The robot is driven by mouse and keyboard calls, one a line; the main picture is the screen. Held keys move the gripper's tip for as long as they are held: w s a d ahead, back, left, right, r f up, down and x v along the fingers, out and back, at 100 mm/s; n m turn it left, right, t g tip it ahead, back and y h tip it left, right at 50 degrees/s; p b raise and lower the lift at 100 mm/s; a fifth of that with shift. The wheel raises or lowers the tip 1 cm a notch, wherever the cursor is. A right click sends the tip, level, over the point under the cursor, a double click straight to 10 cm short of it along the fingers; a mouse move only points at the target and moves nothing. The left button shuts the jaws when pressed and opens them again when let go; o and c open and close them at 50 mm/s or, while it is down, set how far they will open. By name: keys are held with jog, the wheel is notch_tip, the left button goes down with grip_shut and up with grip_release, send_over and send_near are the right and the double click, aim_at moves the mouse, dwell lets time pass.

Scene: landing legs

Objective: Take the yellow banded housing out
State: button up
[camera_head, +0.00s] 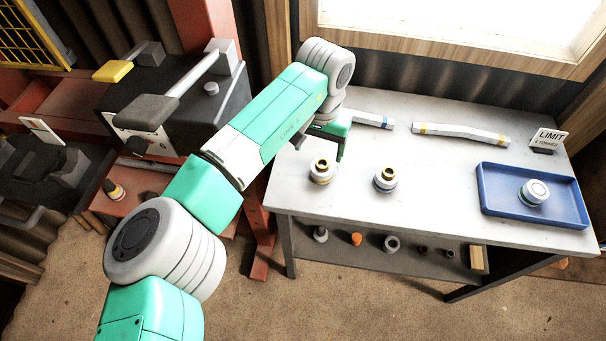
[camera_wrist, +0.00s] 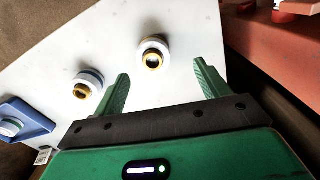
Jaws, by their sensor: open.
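My gripper (camera_head: 340,150) is open and empty above the table's left part, behind the left of two ringed housings. In the wrist view its two green fingers (camera_wrist: 163,78) are spread wide. That left housing (camera_head: 321,171) is pale with a brass collar; it stands upright, and in the wrist view it (camera_wrist: 153,50) lies beyond the fingertips, apart from them. A second pale housing (camera_head: 386,179) with a brass collar stands to its right, also seen in the wrist view (camera_wrist: 88,84). I cannot tell for sure which housing has the yellow band.
A blue tray (camera_head: 490,210) holds a pale round part (camera_head: 535,192). A yellow-banded rod (camera_head: 460,133) and a blue-banded rod (camera_head: 374,120) lie at the back near a LIMIT sign (camera_head: 549,138). Left, a small yellow-and-dark part (camera_head: 114,190) stands on red machinery. Several parts sit on the lower shelf.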

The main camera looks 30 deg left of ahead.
aim_at(323, 163)
jog(key=shift+d, duration=0.2)
jog(key=shift+w+d+f+b, duration=0.15)
jog(key=shift+f+b, duration=0.1)
jog(key=shift+f, duration=0.3)
jog(key=shift+d+f+b, duration=0.1)
jog(key=shift+f+b, duration=0.1)
jog(key=shift+f, duration=0.3)
notch_tip(323, 163, down, 6)
jog(key=b, duration=0.3)
jog(key=shift+d+r, duration=0.1)
jog(key=shift+r, duration=0.05)
jog(key=shift+r, duration=0.1)
grip_shut()
